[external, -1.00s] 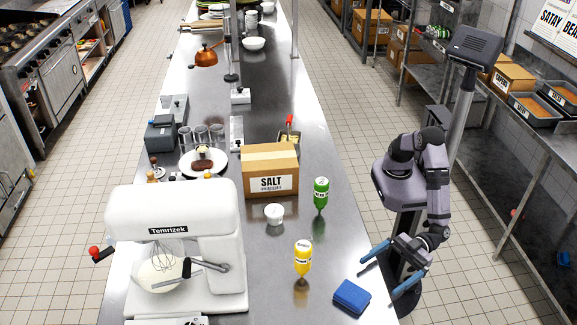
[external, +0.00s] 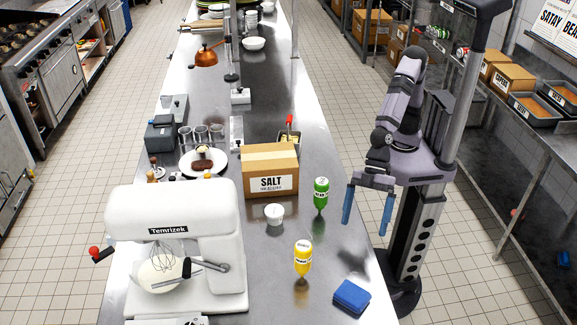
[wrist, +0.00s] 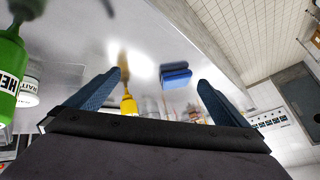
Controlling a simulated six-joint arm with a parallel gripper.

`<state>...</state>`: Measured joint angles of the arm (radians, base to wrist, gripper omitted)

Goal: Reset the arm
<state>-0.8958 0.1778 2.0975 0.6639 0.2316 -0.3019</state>
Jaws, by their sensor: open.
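My gripper (external: 367,208) hangs over the right edge of the steel counter in the external view, its two blue fingers pointing down and spread apart with nothing between them. It also shows in the wrist view (wrist: 160,88), open and empty. My arm is folded up close to its column, to the right of the counter. The gripper is apart from the green bottle (external: 321,194) to its left and from the blue sponge (external: 351,296) nearer the camera.
On the counter (external: 335,230) stand a yellow bottle (external: 303,257), a white cup (external: 274,213), a SALT box (external: 270,172), a plate of food (external: 190,168) and a white mixer (external: 170,215). Shelving (external: 500,130) stands to the right.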

